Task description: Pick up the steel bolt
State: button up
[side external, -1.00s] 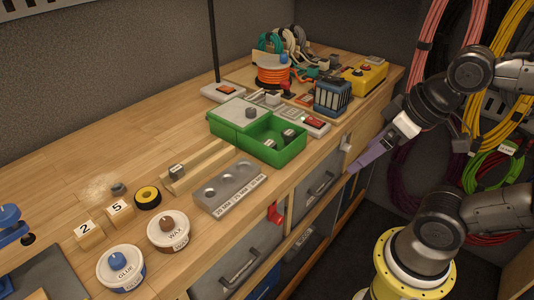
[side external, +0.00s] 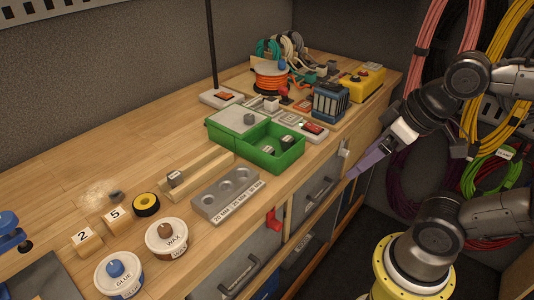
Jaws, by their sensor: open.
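Several small grey metal pieces lie on the bench, and I cannot tell for sure which is the steel bolt. One grey piece (side external: 116,196) lies by a pale dusty patch at the left. Another grey piece (side external: 176,177) sits on a grooved wooden block. My gripper (side external: 362,168), with purple fingers, is open and empty at the right, beyond the bench's front edge, apart from all of these.
A grey block with round hollows (side external: 227,193) stands near the front edge. Glue (side external: 119,277) and wax (side external: 167,240) tubs, numbered wooden blocks (side external: 117,217) and a yellow-black ring (side external: 146,205) are at left. Orange cord spool (side external: 270,76) and yellow box (side external: 361,84) stand behind.

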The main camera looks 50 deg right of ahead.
jog(key=shift+c, duration=0.5)
